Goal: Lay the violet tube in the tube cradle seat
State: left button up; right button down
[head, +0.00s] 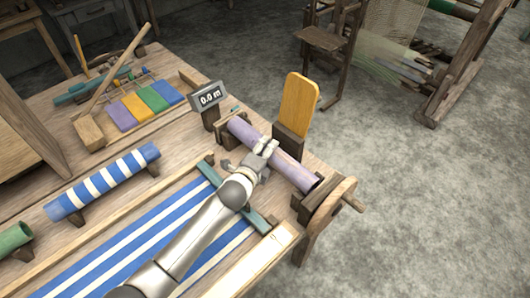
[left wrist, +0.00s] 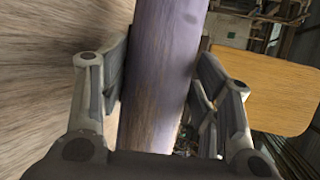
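The violet tube (head: 290,166) lies slantwise along the right end of the wooden bench, between dark wooden supports. Its lower right end is at the dark tube cradle block (head: 305,205); I cannot tell whether it is fully down in the seat. My left gripper (head: 266,147) is on the tube left of its middle. In the left wrist view the tube (left wrist: 162,70) runs between the fingers of the gripper (left wrist: 160,85), with a pad close against each side, and it looks gripped. My right gripper is not in view.
A yellow paddle (head: 299,103) stands upright right behind the tube. A small display (head: 209,97) reads 0.0 m. Blue striped cloth (head: 130,235) lies under my left arm, with a striped roll (head: 105,181) to the left. Open floor is on the right.

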pick_arm(q)
jog(key=o, duration=0.4)
jog(key=shift+r, duration=0.1)
jog(key=shift+s, duration=0.1)
jog(key=v, duration=0.7)
jog(key=shift+s, duration=0.15)
dwell(0.5)
